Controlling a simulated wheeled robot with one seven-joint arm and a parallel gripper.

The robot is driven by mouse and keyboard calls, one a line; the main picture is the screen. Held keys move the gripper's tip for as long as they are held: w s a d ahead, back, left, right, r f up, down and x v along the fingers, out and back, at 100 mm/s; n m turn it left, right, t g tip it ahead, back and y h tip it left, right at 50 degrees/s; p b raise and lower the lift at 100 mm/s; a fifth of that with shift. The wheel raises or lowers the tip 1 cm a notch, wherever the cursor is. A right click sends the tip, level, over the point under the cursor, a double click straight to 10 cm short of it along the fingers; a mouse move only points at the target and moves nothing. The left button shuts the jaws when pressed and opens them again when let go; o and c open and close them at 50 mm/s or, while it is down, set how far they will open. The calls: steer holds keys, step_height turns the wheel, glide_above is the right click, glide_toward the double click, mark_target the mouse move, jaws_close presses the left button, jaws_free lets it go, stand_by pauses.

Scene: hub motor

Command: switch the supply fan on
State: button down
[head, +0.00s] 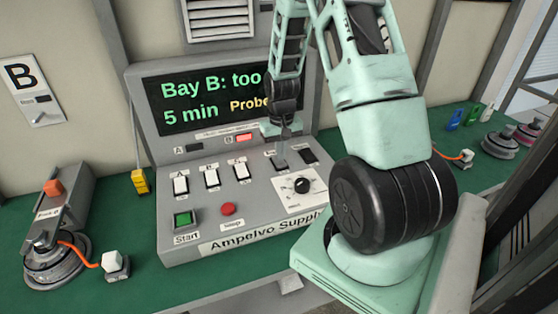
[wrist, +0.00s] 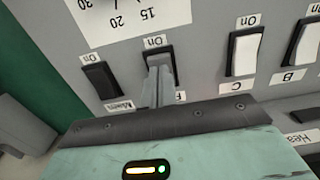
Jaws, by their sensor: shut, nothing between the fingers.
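The supply console (head: 205,243) stands on the green bench. In the head view my gripper (head: 281,162) points down at the same spot. Which way the rocker is tipped is not clear.
A second black rocker (wrist: 101,80) sits close beside it, and white rocker C (wrist: 243,52) on the other side. A dial (head: 302,185), a red button (head: 228,209) and a green Start button (head: 183,218) are nearer the front. The screen (head: 190,100) is partly hidden by my arm.

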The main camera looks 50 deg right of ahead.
mark_target(281, 163)
steer(key=shift+f+b, duration=0.5)
steer(key=shift+f, duration=0.35)
steer(key=shift+r, duration=0.1)
stand_by(0.3)
step_height(281, 163, up, 7)
steer(key=p, duration=0.6)
stand_by(0.7)
steer(key=a+r+n, duration=0.3)
steer(key=a+r, duration=0.2)
steer(key=a, duration=0.8)
steer(key=a+r+n, duration=0.4)
steer(key=a, duration=0.8)
steer(key=s+a+r+n, duration=0.3)
steer(key=s+a, duration=0.5)
steer(key=s+a+r+n, duration=0.3)
steer(key=s+a+n, duration=0.1)
steer(key=s+a, duration=0.3)
steer(key=shift+s+a+r+y, duration=0.15)
steer(key=shift+s+a+y, duration=0.2)
steer(key=shift+s, duration=0.75)
